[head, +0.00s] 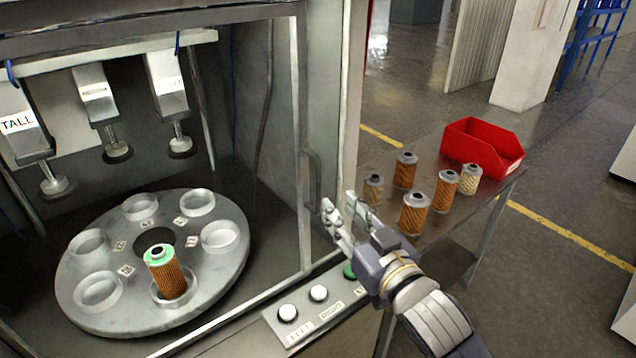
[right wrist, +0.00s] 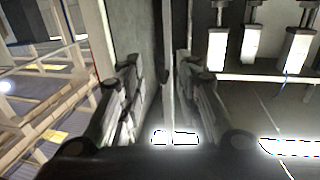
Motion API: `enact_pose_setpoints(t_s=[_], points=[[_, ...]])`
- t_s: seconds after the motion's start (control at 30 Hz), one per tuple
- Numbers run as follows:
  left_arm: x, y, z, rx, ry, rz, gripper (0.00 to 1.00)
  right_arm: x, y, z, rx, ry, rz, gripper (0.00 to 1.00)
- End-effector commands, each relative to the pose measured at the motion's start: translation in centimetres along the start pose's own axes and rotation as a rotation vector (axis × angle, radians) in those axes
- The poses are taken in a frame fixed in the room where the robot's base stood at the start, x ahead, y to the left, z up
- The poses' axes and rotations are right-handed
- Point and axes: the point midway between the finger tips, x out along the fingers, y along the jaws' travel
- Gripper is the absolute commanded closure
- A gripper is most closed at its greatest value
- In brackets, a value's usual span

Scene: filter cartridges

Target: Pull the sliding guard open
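The sliding guard (head: 297,130) is a grey-framed clear panel across the front of the machine, and it looks shut. Its dark upright handle (head: 313,182) is at the right edge of the frame. My right gripper (head: 343,212) is just right of the handle's lower part, fingers pointing toward it. In the right wrist view my right gripper (right wrist: 162,95) is open, with a thin upright bar, seemingly the handle (right wrist: 167,60), between the spread fingers. I cannot tell whether either finger touches it. My left gripper is not in view.
Behind the guard, a round turntable (head: 100,312) holds one green-topped cartridge (head: 166,272) under several presses. A button panel (head: 305,308) is below the gripper. At right, a side table (head: 430,235) bears several orange and tan cartridges and a red bin (head: 483,146).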

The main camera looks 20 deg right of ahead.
Motion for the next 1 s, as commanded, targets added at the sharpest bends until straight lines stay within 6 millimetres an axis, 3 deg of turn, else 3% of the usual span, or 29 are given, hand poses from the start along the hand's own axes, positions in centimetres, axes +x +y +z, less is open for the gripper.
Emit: enact_pose_setpoints(t_s=[0.6, 1.0], points=[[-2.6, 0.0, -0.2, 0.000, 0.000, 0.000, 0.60, 9.4, 0.0, -0.2, 0.001, 0.001, 0.000, 0.69], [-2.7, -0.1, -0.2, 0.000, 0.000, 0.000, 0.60, 10.6, -0.1, 0.0, 0.000, 0.001, -0.001, 0.69]])
